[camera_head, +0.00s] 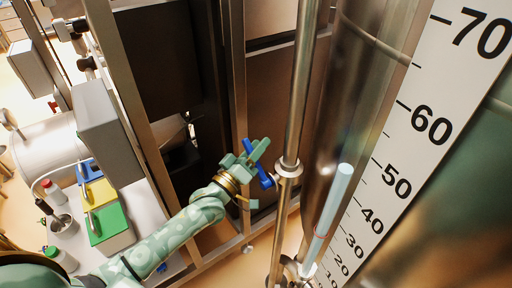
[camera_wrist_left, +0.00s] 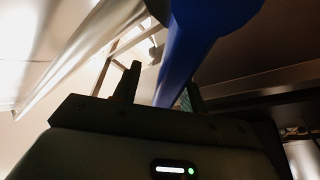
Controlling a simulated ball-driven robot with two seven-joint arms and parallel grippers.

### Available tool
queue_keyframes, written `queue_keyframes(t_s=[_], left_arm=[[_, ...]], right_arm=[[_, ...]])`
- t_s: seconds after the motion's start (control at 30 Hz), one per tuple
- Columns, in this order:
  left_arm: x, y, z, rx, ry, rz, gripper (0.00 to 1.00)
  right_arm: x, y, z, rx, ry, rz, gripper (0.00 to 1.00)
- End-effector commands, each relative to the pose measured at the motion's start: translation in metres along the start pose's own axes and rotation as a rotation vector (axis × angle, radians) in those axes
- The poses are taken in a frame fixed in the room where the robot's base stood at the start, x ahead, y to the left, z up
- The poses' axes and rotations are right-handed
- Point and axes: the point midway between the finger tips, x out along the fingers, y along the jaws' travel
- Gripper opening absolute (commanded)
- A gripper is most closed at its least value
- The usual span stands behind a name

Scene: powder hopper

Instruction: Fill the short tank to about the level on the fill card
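A large steel tank (camera_head: 345,110) stands at the right with a white number scale (camera_head: 430,95). A pale blue clear tube (camera_head: 336,195) with a reddish ring low on it runs beside the scale. A blue valve handle (camera_head: 264,177) sits on a vertical steel pipe (camera_head: 301,80). My left gripper (camera_head: 248,155) is at this handle. In the left wrist view the blue handle (camera_wrist_left: 178,65) passes between the fingers of my left gripper (camera_wrist_left: 160,92), with a gap at the left finger. My right gripper is out of view. I see no fill card, and cannot tell which tank is the short one.
At the left are a grey box (camera_head: 103,120), blue, yellow and green binders or boxes (camera_head: 103,222), and small bottles on a bench (camera_head: 150,215). Steel frame posts (camera_head: 237,75) stand close to my left arm, with dark panels behind. Floor shows below the pipe.

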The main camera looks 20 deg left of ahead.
Motion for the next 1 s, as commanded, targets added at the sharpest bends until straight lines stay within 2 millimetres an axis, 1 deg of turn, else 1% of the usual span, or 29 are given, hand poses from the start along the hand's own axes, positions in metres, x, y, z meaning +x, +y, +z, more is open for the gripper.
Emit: queue_keyframes(t_s=[0.27, 0.37, 0.47, 0.8, 0.9, 1.0], left_arm=[[-0.001, 0.0, 0.0, -0.002, 0.001, 0.0, 0.42], [-0.008, -0.001, 0.001, -0.002, 0.0, -0.001, 0.42], [-0.025, -0.002, 0.001, -0.001, -0.001, -0.002, 0.42], [-0.116, -0.002, 0.003, -0.001, -0.004, -0.002, 0.42], [-0.137, -0.002, 0.002, -0.002, -0.003, -0.002, 0.42], [-0.152, -0.001, 0.002, 0.0, -0.002, -0.001, 0.42]], right_arm=[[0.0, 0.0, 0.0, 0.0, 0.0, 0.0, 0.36], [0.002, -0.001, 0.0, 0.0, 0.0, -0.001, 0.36], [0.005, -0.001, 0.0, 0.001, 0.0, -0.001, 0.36], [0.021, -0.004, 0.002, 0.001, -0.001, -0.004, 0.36], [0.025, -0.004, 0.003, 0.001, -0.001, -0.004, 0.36], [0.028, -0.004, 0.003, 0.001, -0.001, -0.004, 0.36]])
